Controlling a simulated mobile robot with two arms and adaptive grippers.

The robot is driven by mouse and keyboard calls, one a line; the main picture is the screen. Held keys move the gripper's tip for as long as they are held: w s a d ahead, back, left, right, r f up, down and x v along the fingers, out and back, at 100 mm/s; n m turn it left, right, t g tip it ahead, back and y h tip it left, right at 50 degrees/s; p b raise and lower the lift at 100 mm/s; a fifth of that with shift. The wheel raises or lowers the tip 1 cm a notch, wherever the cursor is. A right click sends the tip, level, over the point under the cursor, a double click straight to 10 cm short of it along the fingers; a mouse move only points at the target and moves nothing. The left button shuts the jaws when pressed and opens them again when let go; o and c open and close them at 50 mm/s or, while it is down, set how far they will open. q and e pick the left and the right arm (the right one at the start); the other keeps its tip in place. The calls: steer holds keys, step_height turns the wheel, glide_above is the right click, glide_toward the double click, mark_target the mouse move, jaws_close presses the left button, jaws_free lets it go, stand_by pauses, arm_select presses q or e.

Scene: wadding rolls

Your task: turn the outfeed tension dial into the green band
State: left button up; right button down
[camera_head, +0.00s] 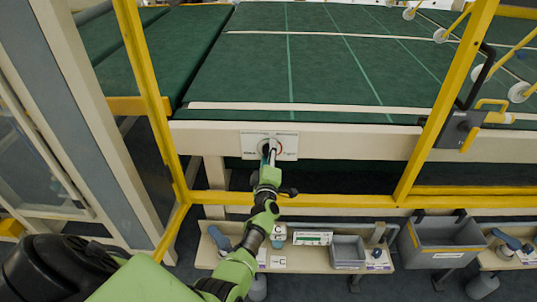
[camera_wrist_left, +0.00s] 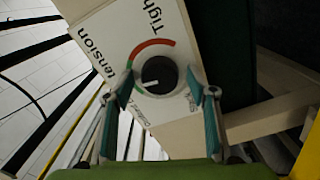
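The outfeed tension dial is a black round knob (camera_wrist_left: 165,75) with a white pointer line, on a white plate (camera_head: 288,153) lettered "Tension" and "Tight" in the left wrist view. A red arc curves above the knob, with a small green part (camera_wrist_left: 130,65) at its left end. The pointer aims left and slightly down, seemingly below the visible green. My left gripper (camera_wrist_left: 163,88) has its fingers apart, one on each side of the knob; contact is unclear. In the head view the left gripper (camera_head: 269,157) reaches the plate and partly covers the dial. My right gripper is not in view.
The plate is on a cream beam (camera_head: 350,140) below a green conveyor bed (camera_head: 330,55). Yellow guard rails (camera_head: 330,200) frame the opening my arm passes through. Below are a shelf (camera_head: 210,258) with small items and a grey crate (camera_head: 440,238).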

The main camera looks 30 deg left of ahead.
arm_select(q)
steer(key=v, duration=0.7)
steer(key=shift+s+d, duration=0.15)
steer(key=shift+s, duration=0.05)
stand_by(0.4)
